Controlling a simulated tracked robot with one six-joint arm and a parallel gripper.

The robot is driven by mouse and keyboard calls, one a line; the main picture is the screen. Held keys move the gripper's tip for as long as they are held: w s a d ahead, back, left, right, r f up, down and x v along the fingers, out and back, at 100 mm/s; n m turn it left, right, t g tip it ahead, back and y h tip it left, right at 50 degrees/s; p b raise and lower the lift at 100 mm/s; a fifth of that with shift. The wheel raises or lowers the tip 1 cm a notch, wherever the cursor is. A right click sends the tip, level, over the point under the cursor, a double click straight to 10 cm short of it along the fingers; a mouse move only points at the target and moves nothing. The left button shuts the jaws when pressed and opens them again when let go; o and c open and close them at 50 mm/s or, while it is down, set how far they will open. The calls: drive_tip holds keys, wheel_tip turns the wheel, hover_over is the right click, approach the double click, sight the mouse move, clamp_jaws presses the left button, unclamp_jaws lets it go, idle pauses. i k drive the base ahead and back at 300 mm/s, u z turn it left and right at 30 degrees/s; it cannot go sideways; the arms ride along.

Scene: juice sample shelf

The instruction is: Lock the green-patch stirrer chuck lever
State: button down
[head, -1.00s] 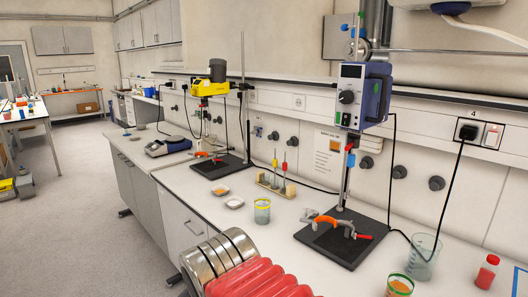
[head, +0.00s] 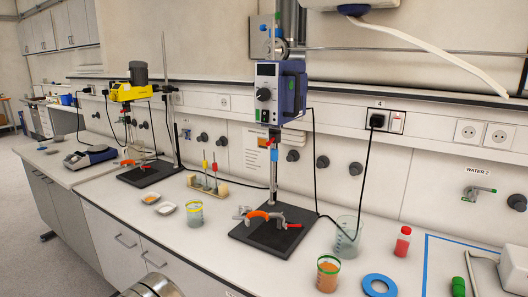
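A blue overhead stirrer (head: 290,90) with a grey front panel, a dark knob and a small green patch (head: 258,115) hangs on an upright rod at the middle of the head view. Small red and blue parts (head: 274,142) show just below its body. They are too small to tell which is the chuck lever or how it is set. A black base plate (head: 268,240) stands below, with an orange-red clamp (head: 262,215) low over it. My gripper is not in view; only a metal part of my arm shows at the bottom left.
A yellow stirrer (head: 130,92) stands farther left on the bench. Near the black plate are a beaker of orange liquid (head: 328,275), a clear beaker (head: 346,236), a red-capped bottle (head: 402,242) and a blue ring (head: 379,285).

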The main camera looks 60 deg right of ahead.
sight(275, 136)
drive_tip(key=k, duration=1.25)
drive_tip(key=u, duration=0.25)
drive_tip(key=i, duration=1.95)
drive_tip(key=z, duration=0.55)
